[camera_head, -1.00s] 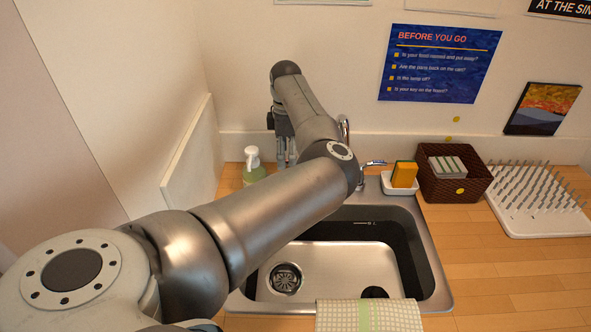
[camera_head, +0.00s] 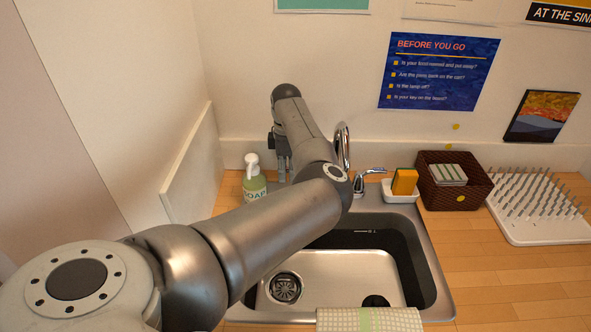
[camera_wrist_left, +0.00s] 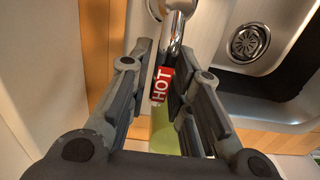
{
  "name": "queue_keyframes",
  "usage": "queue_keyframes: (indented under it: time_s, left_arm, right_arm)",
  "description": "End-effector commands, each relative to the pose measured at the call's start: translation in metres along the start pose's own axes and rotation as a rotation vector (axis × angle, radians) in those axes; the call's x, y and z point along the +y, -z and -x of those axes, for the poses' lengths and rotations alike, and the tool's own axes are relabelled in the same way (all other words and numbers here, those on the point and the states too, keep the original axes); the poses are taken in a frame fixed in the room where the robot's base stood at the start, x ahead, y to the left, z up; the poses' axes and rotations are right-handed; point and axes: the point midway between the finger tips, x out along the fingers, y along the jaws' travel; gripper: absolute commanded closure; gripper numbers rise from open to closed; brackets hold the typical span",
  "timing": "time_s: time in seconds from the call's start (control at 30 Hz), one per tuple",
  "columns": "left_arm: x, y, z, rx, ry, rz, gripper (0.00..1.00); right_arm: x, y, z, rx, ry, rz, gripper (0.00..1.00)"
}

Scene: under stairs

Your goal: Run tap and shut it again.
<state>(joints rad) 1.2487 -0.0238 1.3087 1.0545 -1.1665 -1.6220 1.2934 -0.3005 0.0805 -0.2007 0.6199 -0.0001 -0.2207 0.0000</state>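The tap stands at the back of the sink; its chrome spout (camera_head: 343,150) rises behind my left forearm, and a chrome lever (camera_head: 370,171) shows on its right side. My left gripper (camera_head: 284,168) points down behind the sink's back left corner, beside the soap bottle. In the left wrist view, my left gripper (camera_wrist_left: 162,58) is open. A chrome lever (camera_wrist_left: 171,38) with a red HOT tag (camera_wrist_left: 161,85) lies between its fingers, nearer the right one; I cannot tell if they touch. That lever is hidden in the head view. I see no water. My right gripper is not in view.
A green soap bottle (camera_head: 254,184) stands close left of my gripper. A sponge (camera_head: 404,181) in a white dish, a brown basket (camera_head: 434,195) and a drying rack (camera_head: 545,230) stand right of the sink (camera_head: 431,255). A cloth (camera_head: 345,320) hangs over its front edge.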

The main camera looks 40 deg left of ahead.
Motion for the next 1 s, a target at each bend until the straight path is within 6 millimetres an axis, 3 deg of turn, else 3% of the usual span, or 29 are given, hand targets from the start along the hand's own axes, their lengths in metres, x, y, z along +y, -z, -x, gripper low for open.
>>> queue_keyframes:
  time_s: [0.1, 0.3, 0.8, 1.0]
  left_arm:
    - [0.0, 0.0, 0.0, 0.0, 0.0, 0.0, 1.0]
    - [-0.002, -0.001, 0.002, 0.0, 0.0, 0.025, 1.0]
    - [-0.03, -0.011, 0.003, -0.002, -0.001, 0.561, 1.0]
    - [-0.032, -0.012, 0.001, -0.003, -0.002, 0.624, 1.0]
  right_arm:
    - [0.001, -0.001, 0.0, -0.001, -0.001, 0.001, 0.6]
    - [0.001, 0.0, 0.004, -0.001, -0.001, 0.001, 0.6]
    - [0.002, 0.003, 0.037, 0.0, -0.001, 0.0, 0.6]
    - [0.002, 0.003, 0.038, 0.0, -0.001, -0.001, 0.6]
